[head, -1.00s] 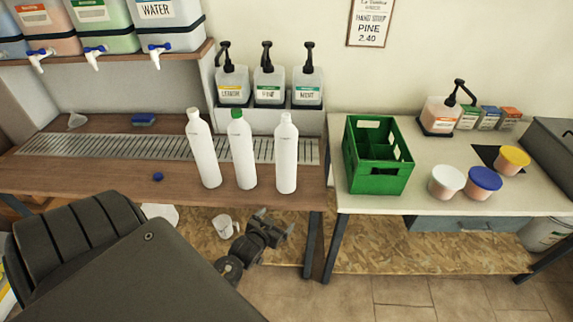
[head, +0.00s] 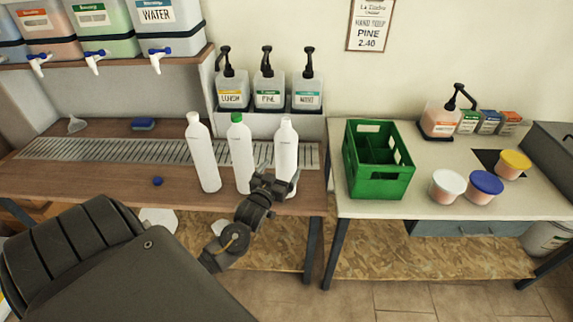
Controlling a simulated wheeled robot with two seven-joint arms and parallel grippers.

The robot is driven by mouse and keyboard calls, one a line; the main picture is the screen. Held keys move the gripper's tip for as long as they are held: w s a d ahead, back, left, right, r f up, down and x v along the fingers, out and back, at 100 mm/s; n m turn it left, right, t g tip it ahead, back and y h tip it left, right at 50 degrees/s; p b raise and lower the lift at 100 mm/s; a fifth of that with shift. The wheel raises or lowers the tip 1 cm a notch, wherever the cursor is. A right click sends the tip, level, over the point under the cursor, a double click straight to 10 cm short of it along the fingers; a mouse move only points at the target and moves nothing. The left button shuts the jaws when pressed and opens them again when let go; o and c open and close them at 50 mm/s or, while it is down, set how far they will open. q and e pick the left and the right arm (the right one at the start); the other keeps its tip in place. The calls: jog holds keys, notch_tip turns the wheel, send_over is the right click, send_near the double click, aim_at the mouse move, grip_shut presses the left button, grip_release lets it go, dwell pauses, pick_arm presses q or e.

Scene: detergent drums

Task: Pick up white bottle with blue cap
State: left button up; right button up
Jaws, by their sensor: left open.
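Three white bottles stand upright on the brown counter: a left one (head: 204,158) with a white top, a middle one (head: 241,150) with a green cap, and a right one (head: 286,150) with a white top. None shows a blue cap. A small loose blue cap (head: 157,181) lies on the counter to their left. My left gripper (head: 279,178) is open and empty, in front of the lower part of the right bottle and beside the middle one, partly covering them. Whether it touches either is unclear. My right gripper is out of view.
A metal drain grate (head: 90,149) runs along the counter (head: 110,185). Pump dispensers (head: 268,92) stand behind the bottles. A green crate (head: 378,180) and tubs (head: 485,187) stand on the pale table to the right. Drums with taps (head: 165,25) sit on the shelf above.

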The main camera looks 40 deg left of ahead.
pick_arm(q)
jog(key=shift+p+x, duration=0.7)
jog(key=shift+x, duration=1.95)
jog(key=shift+s, duration=0.1)
jog(key=shift+c, duration=0.3)
jog(key=c, duration=0.9)
jog(key=shift+c, duration=0.6)
jog(key=shift+r, duration=0.15)
